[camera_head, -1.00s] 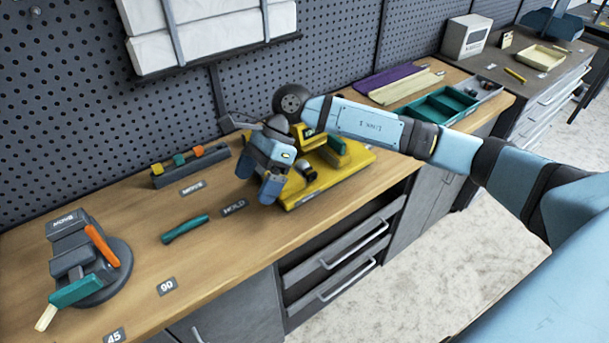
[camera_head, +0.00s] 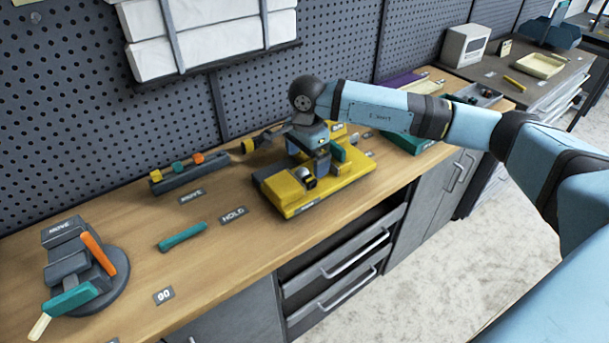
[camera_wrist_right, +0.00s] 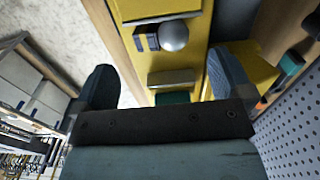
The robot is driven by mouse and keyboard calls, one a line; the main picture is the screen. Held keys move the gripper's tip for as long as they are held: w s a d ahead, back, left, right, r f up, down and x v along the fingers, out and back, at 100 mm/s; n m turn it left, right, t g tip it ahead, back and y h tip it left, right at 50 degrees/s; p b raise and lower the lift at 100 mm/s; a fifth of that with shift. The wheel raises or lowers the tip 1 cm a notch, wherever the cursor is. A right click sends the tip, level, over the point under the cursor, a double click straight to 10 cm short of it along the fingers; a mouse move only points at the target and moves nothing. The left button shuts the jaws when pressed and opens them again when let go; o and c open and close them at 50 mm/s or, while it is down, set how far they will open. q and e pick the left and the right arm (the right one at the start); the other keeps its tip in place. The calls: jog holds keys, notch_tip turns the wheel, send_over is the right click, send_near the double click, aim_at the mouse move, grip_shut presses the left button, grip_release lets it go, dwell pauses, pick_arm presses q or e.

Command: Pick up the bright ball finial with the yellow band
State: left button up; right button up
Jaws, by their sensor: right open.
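A bright, silvery ball finial (camera_wrist_right: 173,36) sits beside a small dark block on the yellow fixture (camera_wrist_right: 175,62) in the right wrist view. In the head view the small bright ball (camera_head: 308,177) shows near the front of the yellow fixture (camera_head: 285,192). I cannot make out a yellow band on it. My right gripper (camera_head: 322,168) is over the fixture, just behind and right of the ball in the head view. In the wrist view my right gripper (camera_wrist_right: 163,82) has its fingers wide apart with nothing between them; the ball lies beyond the fingertips. My left gripper is not in view.
A dark rack (camera_head: 190,174) with yellow, teal and orange pieces stands left of the fixture. A teal handle (camera_head: 183,236) lies on the bench. A round-based clamp (camera_head: 88,268) stands at the left. A teal tray (camera_head: 410,142) is right of the fixture.

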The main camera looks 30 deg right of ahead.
aim_at(305, 173)
jog(key=shift+w+a+f+p, duration=0.1)
jog(key=shift+f+p, duration=0.2)
jog(key=shift+f, duration=1.05)
jog(key=shift+w+f+p, duration=0.1)
jog(key=shift+f+p, duration=0.15)
jog(key=shift+f, duration=1.1)
jog(key=c, duration=1.3)
jog(key=shift+r, duration=0.1)
